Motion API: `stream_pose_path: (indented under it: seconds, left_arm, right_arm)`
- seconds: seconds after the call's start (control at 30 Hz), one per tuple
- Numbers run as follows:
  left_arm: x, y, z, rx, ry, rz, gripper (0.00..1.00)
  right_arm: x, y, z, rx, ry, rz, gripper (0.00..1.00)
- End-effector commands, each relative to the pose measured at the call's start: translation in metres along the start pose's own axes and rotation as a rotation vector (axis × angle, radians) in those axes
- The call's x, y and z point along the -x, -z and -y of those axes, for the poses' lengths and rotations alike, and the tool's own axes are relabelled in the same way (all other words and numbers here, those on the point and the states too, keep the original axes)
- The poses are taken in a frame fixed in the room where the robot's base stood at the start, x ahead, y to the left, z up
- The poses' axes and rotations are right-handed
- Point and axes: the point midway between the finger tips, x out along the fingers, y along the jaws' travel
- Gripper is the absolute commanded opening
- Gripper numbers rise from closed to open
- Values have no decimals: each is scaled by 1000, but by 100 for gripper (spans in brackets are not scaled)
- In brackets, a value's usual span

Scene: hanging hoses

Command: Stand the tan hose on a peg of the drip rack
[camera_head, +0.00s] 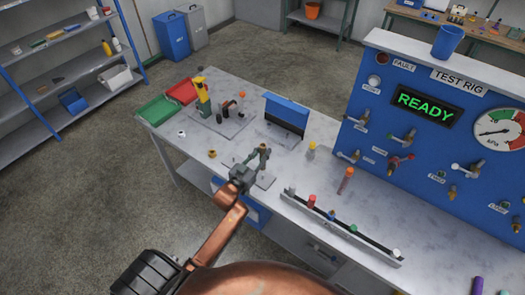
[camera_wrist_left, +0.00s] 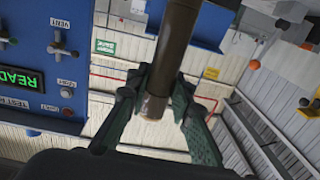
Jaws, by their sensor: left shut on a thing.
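The hose runs from the top edge down to a blunt end between the fingers. In the head view the hose is mostly lost against the gripper. My right gripper is not in view.
A rail (camera_head: 340,228) with coloured caps runs along the bench front.

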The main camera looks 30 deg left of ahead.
Motion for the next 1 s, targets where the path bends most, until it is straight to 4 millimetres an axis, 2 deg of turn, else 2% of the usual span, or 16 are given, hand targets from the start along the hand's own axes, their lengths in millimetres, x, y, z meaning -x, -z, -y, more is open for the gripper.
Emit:
stream_pose_path:
  seconds: [0.2,0.4,1.0]
  left_arm:
    - [0,-24,0,1,0,1,0]
    - [0,-37,0,0,0,0,0]
    - [0,-38,0,0,0,-1,0]
  right_arm:
    - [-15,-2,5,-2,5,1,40]
    - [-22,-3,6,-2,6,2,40]
    - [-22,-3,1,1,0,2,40]
